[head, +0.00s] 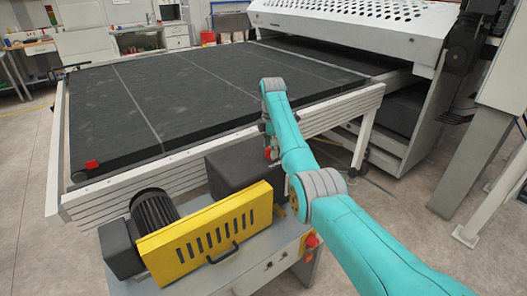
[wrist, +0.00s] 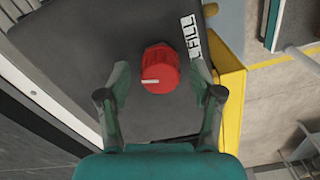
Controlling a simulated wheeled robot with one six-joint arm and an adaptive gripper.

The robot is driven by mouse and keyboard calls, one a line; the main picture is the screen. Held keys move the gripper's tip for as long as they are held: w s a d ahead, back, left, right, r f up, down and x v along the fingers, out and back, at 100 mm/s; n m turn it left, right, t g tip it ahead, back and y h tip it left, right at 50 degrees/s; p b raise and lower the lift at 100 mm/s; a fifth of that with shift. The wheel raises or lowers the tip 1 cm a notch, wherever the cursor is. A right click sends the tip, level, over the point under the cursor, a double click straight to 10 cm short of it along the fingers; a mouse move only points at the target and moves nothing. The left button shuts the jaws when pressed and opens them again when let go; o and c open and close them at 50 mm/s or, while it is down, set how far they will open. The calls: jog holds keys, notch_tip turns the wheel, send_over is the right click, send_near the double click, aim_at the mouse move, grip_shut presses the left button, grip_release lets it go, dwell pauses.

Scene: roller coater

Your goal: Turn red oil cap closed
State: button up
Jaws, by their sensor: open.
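The red oil cap (wrist: 160,75) sits on top of a dark grey box (wrist: 80,45) in the wrist view. A short white line marks the cap's face and lies nearly level in the picture. My gripper (wrist: 161,70) is open, with one finger to the left of the cap and one to the right. A gap shows on both sides, so neither finger touches it. I cannot tell how deep the fingertips reach. In the head view my gripper (head: 268,134) is above the dark box (head: 235,170), and a bit of the red cap (head: 268,153) shows beside it.
A yellow guard (head: 205,235) and a motor (head: 153,212) stand in front of the box. The long dark conveyor bed (head: 180,90) lies behind, with a light rail along its edge.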

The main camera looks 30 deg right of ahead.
jog(key=shift+f, duration=0.5)
jog(key=c, duration=1.1)
jog(key=shift+c, duration=0.2)
